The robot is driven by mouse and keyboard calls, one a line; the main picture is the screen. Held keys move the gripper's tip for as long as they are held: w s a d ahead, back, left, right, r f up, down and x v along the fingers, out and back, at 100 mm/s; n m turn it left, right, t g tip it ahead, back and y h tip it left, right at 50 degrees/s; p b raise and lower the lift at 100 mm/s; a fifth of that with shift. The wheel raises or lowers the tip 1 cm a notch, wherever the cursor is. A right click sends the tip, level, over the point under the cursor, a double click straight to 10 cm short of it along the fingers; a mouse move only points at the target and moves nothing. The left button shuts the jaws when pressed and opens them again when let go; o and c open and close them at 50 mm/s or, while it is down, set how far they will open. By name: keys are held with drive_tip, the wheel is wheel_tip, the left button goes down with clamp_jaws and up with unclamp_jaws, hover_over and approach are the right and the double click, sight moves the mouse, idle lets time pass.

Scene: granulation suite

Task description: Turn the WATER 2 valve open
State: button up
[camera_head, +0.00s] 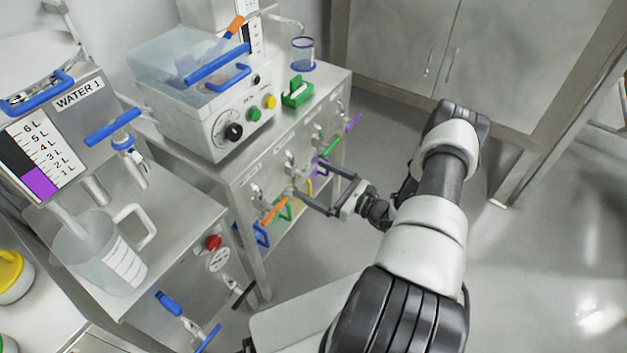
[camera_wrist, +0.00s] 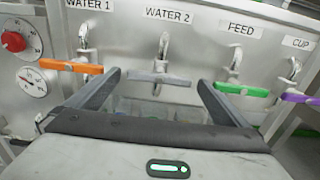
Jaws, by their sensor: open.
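The WATER 2 valve has a grey bar handle (camera_wrist: 159,79) that lies roughly level in the wrist view. It hangs below a metal fitting (camera_wrist: 163,45) under the WATER 2 label (camera_wrist: 168,15). My gripper (camera_wrist: 159,86) is open, with one finger at each end of this handle; I cannot tell whether either touches it. In the head view my gripper (camera_head: 316,180) reaches the cabinet's valve panel from the right, and the grey handle is hard to make out there.
An orange WATER 1 handle (camera_wrist: 65,66) is close left of my gripper. A green FEED handle (camera_wrist: 241,89) is close right, with a purple CUP handle (camera_wrist: 300,98) beyond. A red knob (camera_wrist: 13,41) and a gauge (camera_wrist: 31,82) sit at far left. Open floor (camera_head: 540,260) lies to the right.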

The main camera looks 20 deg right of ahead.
drive_tip(key=shift+w+a, duration=0.25)
drive_tip(key=shift+w, duration=0.1)
drive_tip(key=shift+c, duration=0.3)
drive_tip(key=c, duration=0.9)
drive_tip(key=shift+o, duration=0.2)
